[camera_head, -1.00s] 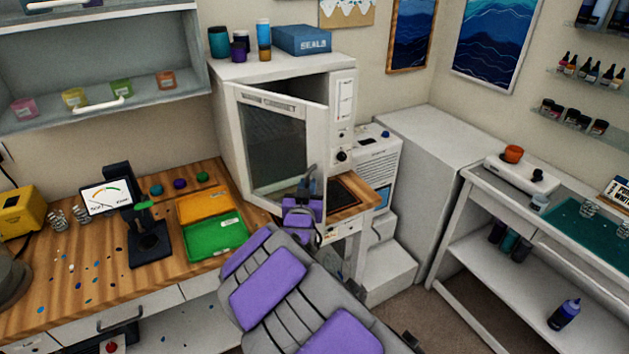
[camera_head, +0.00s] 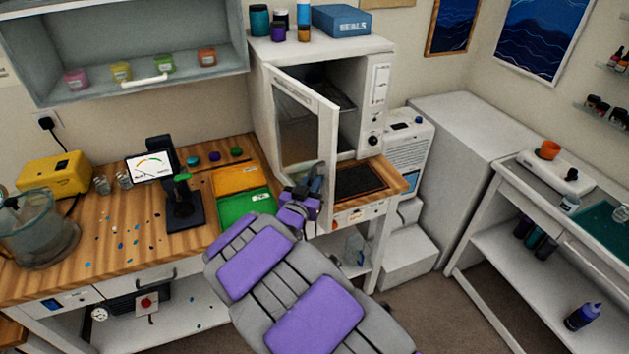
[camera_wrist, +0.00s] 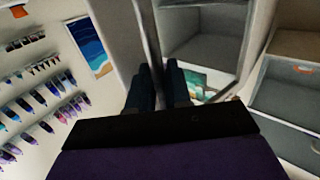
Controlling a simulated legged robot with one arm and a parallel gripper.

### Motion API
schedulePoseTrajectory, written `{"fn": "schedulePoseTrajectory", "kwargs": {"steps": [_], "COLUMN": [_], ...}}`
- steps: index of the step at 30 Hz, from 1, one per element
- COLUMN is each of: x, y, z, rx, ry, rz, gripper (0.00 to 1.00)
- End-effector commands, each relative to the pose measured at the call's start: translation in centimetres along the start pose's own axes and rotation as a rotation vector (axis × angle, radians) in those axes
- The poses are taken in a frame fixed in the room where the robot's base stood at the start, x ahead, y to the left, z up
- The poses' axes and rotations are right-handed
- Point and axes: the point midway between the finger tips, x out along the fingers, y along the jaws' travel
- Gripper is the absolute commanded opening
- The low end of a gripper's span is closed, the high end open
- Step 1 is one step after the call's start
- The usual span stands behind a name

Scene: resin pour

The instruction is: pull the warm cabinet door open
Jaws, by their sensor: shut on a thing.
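The warm cabinet (camera_head: 262,100) is a white box on the back of the wooden bench. Its white-framed glass door (camera_head: 300,128) is swung partly open toward me, and a dark interior with a rack shows behind it. My gripper (camera_head: 310,188) is at the door's lower free edge in the head view, shut on the door. In the wrist view my gripper's two dark fingers (camera_wrist: 160,85) sit either side of the door's edge (camera_wrist: 150,45). The exact grip point and any handle are hidden by the fingers.
Green (camera_head: 245,207) and orange (camera_head: 240,180) trays lie left of my gripper on the bench. A dark gauge stand (camera_head: 184,205) is farther left. Jars and a blue box (camera_head: 341,20) stand on the cabinet. Floor shows at the right.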

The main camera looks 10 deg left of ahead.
Motion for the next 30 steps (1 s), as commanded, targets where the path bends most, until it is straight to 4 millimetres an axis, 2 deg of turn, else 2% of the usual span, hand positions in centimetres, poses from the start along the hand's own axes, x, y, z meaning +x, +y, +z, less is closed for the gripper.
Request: {"fn": "schedulePoseTrajectory", "kwargs": {"steps": [6, 7, 11, 22, 30], "x": [0.0, 0.0, 0.0, -0.7, -4.8], "y": [-0.2, -0.2, -0.2, 0.1, -0.1], "z": [-0.2, -0.2, -0.2, -0.3, -0.3], "rx": [0.001, 0.001, 0.001, 0.005, 0.002], "ry": [0.005, 0.005, 0.004, 0.002, 0.003], "rz": [-0.006, -0.006, -0.004, -0.003, -0.005], "gripper": [0.00, 0.21, 0.33, 0.33, 0.33]}}
